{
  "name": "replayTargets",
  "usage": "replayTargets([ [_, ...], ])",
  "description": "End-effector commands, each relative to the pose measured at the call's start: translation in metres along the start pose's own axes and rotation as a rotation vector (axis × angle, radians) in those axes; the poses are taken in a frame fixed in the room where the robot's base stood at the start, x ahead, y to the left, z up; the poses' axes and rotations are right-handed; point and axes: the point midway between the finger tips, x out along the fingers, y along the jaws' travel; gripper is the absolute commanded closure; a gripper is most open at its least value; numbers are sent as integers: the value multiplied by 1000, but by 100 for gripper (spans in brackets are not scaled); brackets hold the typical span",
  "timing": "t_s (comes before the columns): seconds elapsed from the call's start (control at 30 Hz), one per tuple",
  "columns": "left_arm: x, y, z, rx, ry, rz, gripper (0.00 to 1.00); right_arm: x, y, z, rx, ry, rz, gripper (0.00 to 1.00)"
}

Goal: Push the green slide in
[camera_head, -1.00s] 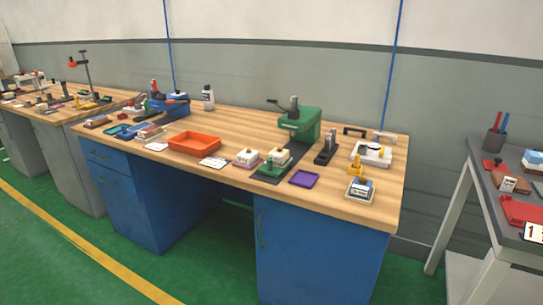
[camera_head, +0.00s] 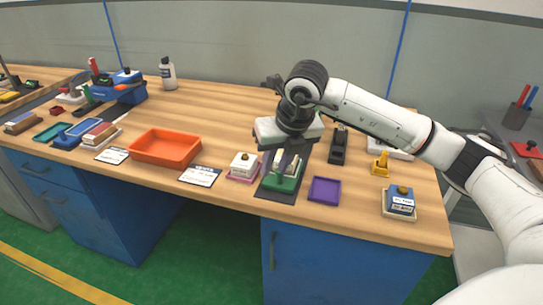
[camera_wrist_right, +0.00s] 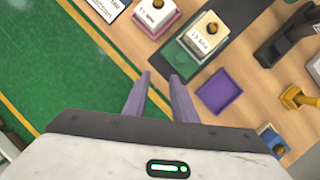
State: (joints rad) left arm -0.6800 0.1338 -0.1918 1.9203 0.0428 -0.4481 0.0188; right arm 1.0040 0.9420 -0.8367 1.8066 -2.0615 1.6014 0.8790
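The green slide (camera_head: 281,184) lies on a dark track near the table's front edge. It carries a white labelled block with a brass knob, partly hidden behind my right gripper in the head view. It also shows in the right wrist view (camera_wrist_right: 186,62), with the block (camera_wrist_right: 208,37) on it. My right gripper (camera_head: 283,168) points down at the front part of the slide. In the wrist view its two fingers (camera_wrist_right: 160,78) are apart with nothing between them, their tips just short of the slide's front edge. Contact cannot be told. My left gripper is out of view.
A purple tray (camera_head: 325,190) lies right of the slide, and a pink base with a white block (camera_head: 243,166) left of it. A blue block (camera_head: 401,201) and a yellow stamp (camera_head: 381,164) stand further right. An orange tray (camera_head: 166,147) is left. My arm hides the green housing.

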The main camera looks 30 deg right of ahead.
Motion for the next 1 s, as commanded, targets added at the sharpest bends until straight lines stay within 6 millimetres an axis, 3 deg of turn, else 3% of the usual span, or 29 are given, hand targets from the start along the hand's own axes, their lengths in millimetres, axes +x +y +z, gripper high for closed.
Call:
replayTargets([
  [0.1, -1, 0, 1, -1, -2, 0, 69, -14, -26, 15, 34, -40, -91, 75],
  [0.2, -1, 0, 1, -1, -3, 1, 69, -10, -32, 17, 42, -45, -110, 75],
  [0.7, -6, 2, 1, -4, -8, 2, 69, 71, -38, 20, 40, -43, -105, 75],
  [1.0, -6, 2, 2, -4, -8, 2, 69, 87, -40, 21, 38, -45, -103, 75],
])
